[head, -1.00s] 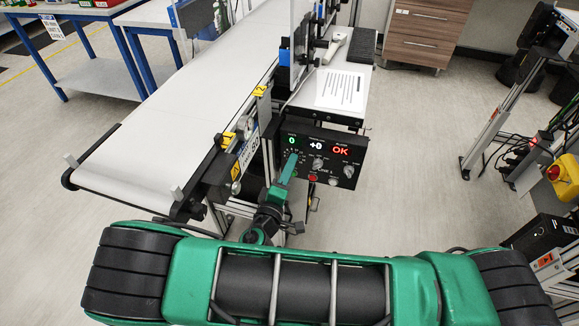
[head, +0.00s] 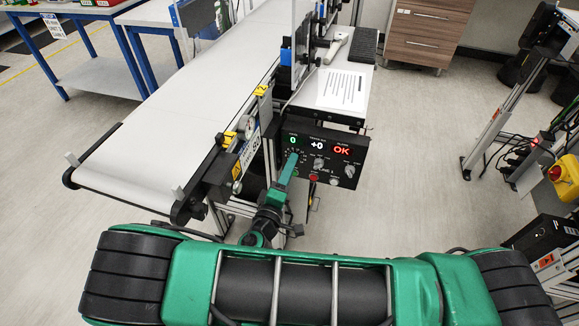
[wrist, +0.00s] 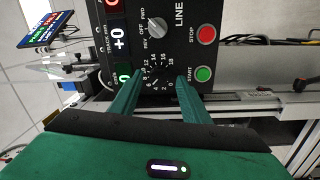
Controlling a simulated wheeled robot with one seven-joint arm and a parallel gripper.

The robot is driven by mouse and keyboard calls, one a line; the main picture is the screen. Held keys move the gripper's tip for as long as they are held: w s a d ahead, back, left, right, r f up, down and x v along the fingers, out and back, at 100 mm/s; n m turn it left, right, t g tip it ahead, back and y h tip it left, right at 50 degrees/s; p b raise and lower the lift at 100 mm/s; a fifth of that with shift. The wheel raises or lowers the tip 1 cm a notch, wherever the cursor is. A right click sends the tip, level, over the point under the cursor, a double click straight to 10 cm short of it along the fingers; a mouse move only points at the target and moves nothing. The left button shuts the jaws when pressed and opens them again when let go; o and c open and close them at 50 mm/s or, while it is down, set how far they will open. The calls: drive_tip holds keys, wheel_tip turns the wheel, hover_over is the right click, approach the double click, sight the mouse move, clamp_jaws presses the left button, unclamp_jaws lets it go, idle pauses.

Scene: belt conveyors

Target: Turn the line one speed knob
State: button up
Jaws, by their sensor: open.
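The line one control panel (head: 322,158) is a black box at the near end of the white belt. My gripper (head: 290,160) reaches up to its lower left part and hides the speed knob there in the head view. In the wrist view the panel (wrist: 190,12) appears turned sideways. The speed dial (wrist: 158,74), ringed by numbers, lies between the tips of my open gripper (wrist: 160,82). The fingers stand on either side of the dial. I cannot tell whether they touch the knob.
In the wrist view a silver REV/OFF/FWD selector (wrist: 157,27), a red stop button (wrist: 206,34) and a green start button (wrist: 204,74) are close by. The white conveyor belt (head: 185,105) runs beside the panel. Open floor (head: 420,180) lies to the right.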

drive_tip(key=v, duration=1)
drive_tip(key=shift+w, duration=0.1)
